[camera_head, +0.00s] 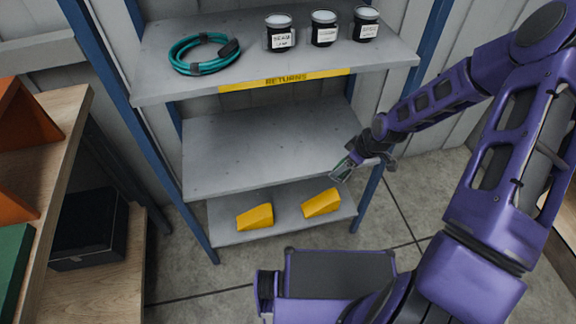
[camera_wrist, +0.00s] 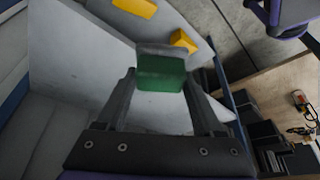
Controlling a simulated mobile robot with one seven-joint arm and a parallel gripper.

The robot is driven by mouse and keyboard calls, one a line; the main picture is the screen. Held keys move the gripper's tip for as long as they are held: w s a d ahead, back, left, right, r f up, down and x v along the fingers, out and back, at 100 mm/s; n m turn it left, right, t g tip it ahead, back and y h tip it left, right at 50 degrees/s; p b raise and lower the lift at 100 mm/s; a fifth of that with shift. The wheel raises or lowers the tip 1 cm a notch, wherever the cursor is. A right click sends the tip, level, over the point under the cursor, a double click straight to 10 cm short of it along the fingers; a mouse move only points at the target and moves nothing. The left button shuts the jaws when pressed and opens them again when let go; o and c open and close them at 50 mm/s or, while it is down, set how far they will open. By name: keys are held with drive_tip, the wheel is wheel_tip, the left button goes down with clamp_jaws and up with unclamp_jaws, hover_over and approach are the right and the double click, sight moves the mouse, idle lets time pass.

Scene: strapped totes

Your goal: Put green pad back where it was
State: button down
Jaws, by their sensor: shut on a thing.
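The green pad (camera_wrist: 161,74) is held between the two fingertips of my gripper (camera_wrist: 160,80) in the wrist view; it is a small block with a green face and a grey strip along one edge. In the head view my gripper (camera_head: 347,166) is at the right front edge of the empty middle shelf (camera_head: 260,145). The pad is small and mostly hidden there. I cannot tell whether it touches the shelf.
The top shelf (camera_head: 160,88), labelled RETURNS, holds a teal hose coil (camera_head: 204,53) and three dark jars (camera_head: 323,28). Two yellow wedges (camera_head: 255,217) lie on the bottom shelf. A wooden shelf unit (camera_head: 58,130) at left holds orange pieces, a green block (camera_head: 14,268) and a black box (camera_head: 90,230).

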drive_tip(key=f, duration=0.1)
drive_tip(key=f+n, duration=0.1)
drive_tip(key=f, duration=0.1)
drive_tip(key=shift+w+a, duration=0.25)
drive_tip(key=shift+w, duration=0.1)
drive_tip(key=shift+w+a+f+n+g, duration=0.15)
drive_tip(key=shift+a+f+n+g, duration=0.1)
drive_tip(key=shift+n+g, duration=0.05)
drive_tip(key=w+a, duration=0.2)
drive_tip(key=a, duration=0.3)
drive_tip(key=w+a+b, duration=0.1)
drive_tip(key=w+a, duration=0.2)
drive_tip(key=a, duration=0.2)
drive_tip(key=w+a, duration=0.3)
drive_tip(key=a, duration=0.2)
drive_tip(key=shift+w, duration=0.15)
drive_tip(key=shift+w+a+f+b, duration=0.15)
drive_tip(key=shift+f+b, duration=0.3)
drive_tip(key=shift+f, duration=1.4)
unclamp_jaws()
drive_tip(key=shift+r, duration=0.1)
